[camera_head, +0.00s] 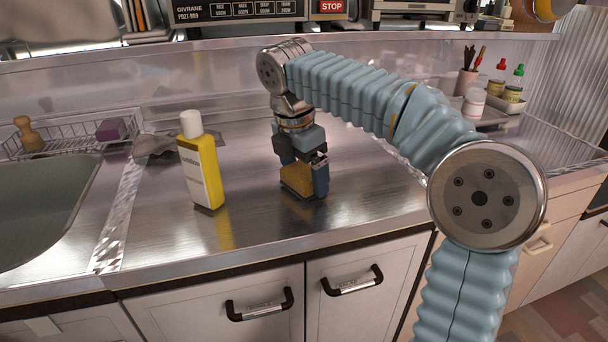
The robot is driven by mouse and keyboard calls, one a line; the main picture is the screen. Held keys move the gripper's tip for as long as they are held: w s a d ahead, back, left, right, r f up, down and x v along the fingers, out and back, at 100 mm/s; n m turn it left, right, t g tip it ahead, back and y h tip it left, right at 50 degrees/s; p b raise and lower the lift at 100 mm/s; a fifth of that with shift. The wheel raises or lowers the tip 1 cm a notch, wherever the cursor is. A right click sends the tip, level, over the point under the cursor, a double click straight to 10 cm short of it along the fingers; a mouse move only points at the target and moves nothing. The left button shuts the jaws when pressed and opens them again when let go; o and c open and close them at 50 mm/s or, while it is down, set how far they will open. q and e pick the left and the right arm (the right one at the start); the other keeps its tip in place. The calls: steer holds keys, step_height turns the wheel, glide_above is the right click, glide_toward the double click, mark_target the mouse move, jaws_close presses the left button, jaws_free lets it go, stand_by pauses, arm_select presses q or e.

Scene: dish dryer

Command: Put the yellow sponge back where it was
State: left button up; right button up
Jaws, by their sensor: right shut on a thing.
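The yellow sponge (297,177) is at the steel counter's surface, right of the middle of the counter's front part. My right gripper (303,176) points down from above and is shut on the sponge, with its fingers at the sponge's sides. The sponge is low, at or just above the counter; I cannot tell if it touches. Part of the sponge is hidden by the fingers. My left gripper is not in view.
A yellow bottle with a white cap (204,168) stands left of the gripper. The sink (45,200) is at the far left, with a wire rack (75,136) holding a purple sponge (111,129) and a brush (28,134) behind it.

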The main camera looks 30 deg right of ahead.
mark_target(296, 174)
steer(key=shift+f, duration=0.2)
steer(key=o, duration=0.6)
steer(key=r+p, duration=0.1)
steer(key=r, duration=0.3)
steer(key=a+r, duration=0.1)
steer(key=r, duration=0.3)
steer(key=a+r+p, duration=0.1)
steer(key=r, duration=0.3)
steer(key=shift+s+r+p, duration=0.1)
steer(key=shift+p, duration=0.2)
